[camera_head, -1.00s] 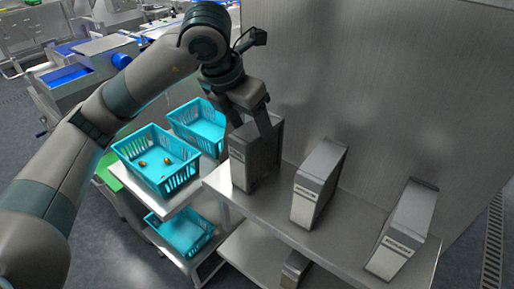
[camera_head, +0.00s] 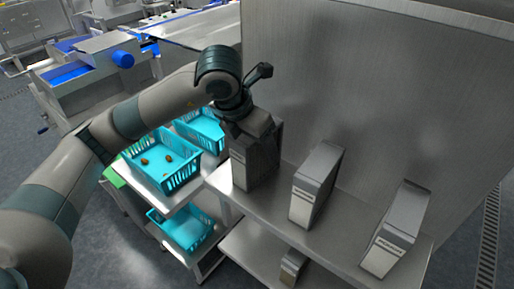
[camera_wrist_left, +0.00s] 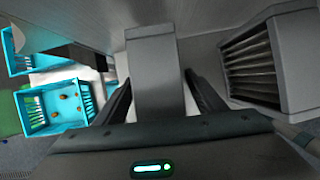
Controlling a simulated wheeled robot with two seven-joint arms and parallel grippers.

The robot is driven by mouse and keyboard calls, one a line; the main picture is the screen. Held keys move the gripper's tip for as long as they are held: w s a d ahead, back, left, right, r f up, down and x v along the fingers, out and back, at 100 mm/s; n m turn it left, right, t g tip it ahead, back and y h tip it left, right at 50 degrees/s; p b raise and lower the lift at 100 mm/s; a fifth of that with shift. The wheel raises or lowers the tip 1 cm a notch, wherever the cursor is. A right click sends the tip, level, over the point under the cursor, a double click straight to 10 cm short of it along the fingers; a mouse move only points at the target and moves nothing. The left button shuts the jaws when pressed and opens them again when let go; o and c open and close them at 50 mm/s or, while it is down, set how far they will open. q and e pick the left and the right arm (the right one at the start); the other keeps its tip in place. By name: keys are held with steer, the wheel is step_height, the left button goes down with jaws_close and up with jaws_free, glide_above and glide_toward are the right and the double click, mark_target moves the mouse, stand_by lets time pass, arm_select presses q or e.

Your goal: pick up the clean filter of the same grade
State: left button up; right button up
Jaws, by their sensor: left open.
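Three grey box-shaped filters with pale labels stand in a row on a metal shelf (camera_head: 345,245): a left one (camera_head: 240,174), a middle one (camera_head: 315,184) and a right one (camera_head: 396,230). The labels are too small to read. My left gripper (camera_head: 254,138) is open at the top of the left filter. In the left wrist view, its fingers (camera_wrist_left: 160,95) lie on either side of that filter (camera_wrist_left: 153,70), with a gap visible on the right side. The neighbouring filter (camera_wrist_left: 262,62) shows its pleated side there. My right gripper is not in view.
Another filter (camera_head: 291,267) sits on a lower shelf. Turquoise baskets (camera_head: 186,177) stand left of the shelf, one holding several dates (camera_head: 167,159). A metal wall (camera_head: 370,90) rises close behind the filters. There is free shelf room between the filters.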

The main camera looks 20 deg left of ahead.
arm_select(q)
steer(key=shift+f, duration=0.2)
stand_by(0.3)
steer(key=c, duration=1.3)
steer(key=shift+o, duration=0.2)
steer(key=shift+w, duration=0.1)
